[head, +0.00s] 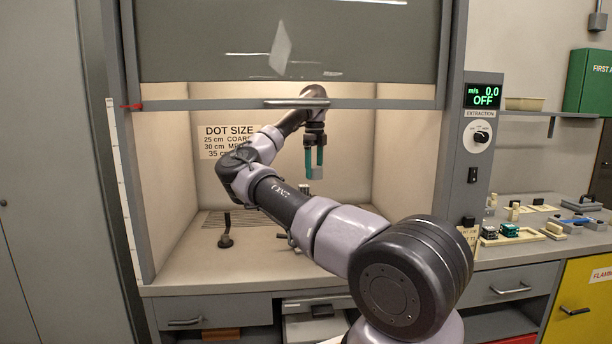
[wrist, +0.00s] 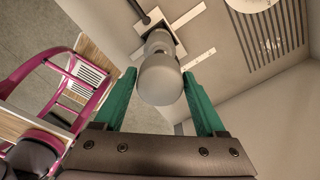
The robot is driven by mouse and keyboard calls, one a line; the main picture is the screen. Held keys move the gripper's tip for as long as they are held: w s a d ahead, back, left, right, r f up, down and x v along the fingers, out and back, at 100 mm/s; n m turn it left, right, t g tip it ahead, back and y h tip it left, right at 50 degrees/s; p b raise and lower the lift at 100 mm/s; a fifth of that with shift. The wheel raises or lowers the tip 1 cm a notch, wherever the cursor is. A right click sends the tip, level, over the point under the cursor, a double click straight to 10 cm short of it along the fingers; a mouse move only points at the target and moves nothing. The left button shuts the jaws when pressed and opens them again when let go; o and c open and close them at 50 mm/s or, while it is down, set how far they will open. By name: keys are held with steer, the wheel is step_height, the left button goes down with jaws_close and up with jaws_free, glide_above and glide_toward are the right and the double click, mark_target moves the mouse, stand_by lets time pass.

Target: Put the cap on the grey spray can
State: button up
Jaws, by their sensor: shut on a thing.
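My gripper (head: 314,162) hangs inside the fume hood with its teal fingers pointing down. It is shut on a pale grey rounded piece, which I take to be the cap (head: 315,173). In the wrist view the cap (wrist: 160,82) sits between the fingertips (wrist: 160,74). A smaller grey rounded form (wrist: 158,46) shows just beyond the cap, in line with it; it may be the top of the grey spray can, but I cannot tell for sure. My arm hides most of what stands below the gripper in the head view.
The hood sash (head: 290,103) is raised above my arm. A dark stand (head: 226,235) is on the hood floor at left. A white cross-shaped piece (wrist: 196,14) lies beyond the cap. The bench at right holds several small items. The hood floor's front left is clear.

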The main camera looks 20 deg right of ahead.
step_height(320, 180, down, 2)
steer(key=shift+a+f, duration=0.15)
steer(key=shift+f, duration=1.4)
steer(key=o, duration=0.4)
steer(key=c, duration=0.4)
steer(key=shift+f, duration=0.1)
